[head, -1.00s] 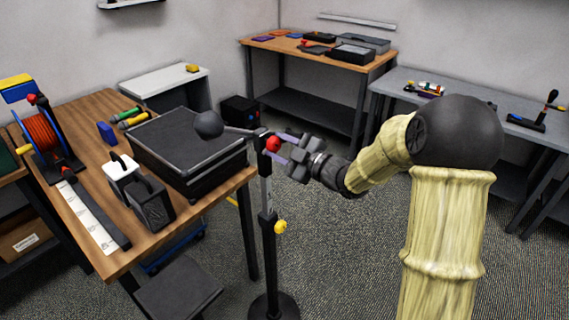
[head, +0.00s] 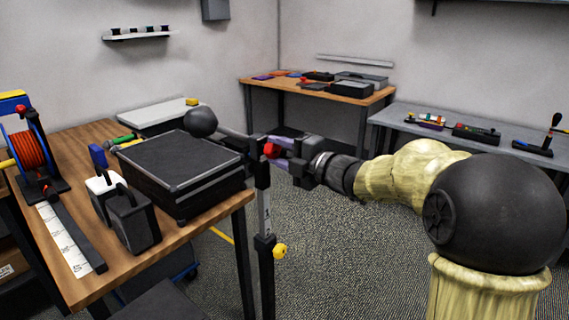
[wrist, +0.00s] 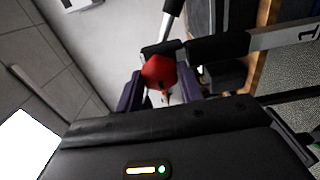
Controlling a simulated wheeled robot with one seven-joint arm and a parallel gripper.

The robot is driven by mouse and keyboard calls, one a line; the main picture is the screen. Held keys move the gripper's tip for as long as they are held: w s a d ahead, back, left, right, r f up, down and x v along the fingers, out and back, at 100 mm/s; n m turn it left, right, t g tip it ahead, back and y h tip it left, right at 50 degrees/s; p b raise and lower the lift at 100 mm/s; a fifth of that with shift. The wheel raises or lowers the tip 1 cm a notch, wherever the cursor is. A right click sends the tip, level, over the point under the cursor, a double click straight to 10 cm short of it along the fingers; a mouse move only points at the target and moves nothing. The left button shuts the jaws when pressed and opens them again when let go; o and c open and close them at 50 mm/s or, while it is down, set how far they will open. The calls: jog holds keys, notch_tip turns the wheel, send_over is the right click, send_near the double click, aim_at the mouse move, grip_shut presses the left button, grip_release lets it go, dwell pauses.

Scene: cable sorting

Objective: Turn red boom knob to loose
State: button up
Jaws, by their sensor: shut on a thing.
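The red boom knob (head: 271,150) sits at the top of the stand's upright post (head: 264,205), where the boom joins it. In the wrist view the red knob (wrist: 159,72) lies between the two purple fingers. My gripper (head: 277,152) is shut on the red knob, reaching in from the right; it also shows in the wrist view (wrist: 160,88). The boom (head: 233,133) runs from the post up and left to a dark ball (head: 201,122) over the black case. A yellow knob (head: 280,251) is lower on the post. I cannot tell the knob's turn angle.
A wooden table (head: 185,245) on the left bears a black case (head: 178,165), a cable reel (head: 34,148) and a ruler strip (head: 66,238), close beside the post. A grey bench (head: 390,119) stands behind my arm. Floor right of the post is clear.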

jog(key=shift+r, duration=0.2)
dwell(0.3)
jog(key=o, duration=1)
jog(key=shift+f, duration=0.1)
jog(key=shift+f, duration=0.1)
jog(key=v, duration=1.7)
jog(key=shift+s+d, duration=0.1)
jog(key=shift+d, duration=0.05)
